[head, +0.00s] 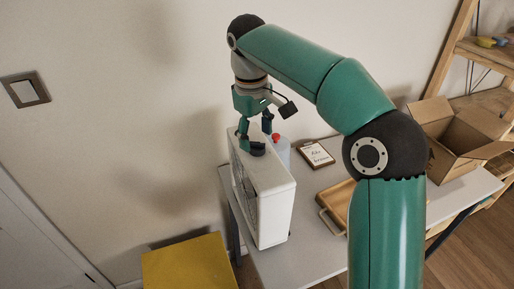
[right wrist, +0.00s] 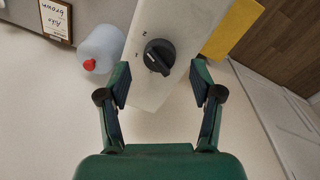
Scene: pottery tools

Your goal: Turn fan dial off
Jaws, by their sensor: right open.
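The fan (head: 272,207) is a white upright box with a dark grille, standing at the left end of the table in the head view. The fan's top (right wrist: 150,95) also shows in the right wrist view. Its black round dial (right wrist: 161,56) is there, with small marks beside it and a light line on its left side. My right gripper (right wrist: 161,80) is open, its fingertips on either side just short of the dial; contact cannot be told. My left gripper is not in view.
A pale bottle with a red cap (right wrist: 94,50) stands close beside the fan. A clipboard (head: 316,154), a wooden tray (head: 337,206) and an open cardboard box (head: 460,135) are farther right on the table (head: 277,268). A yellow stool (head: 188,265) is below left.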

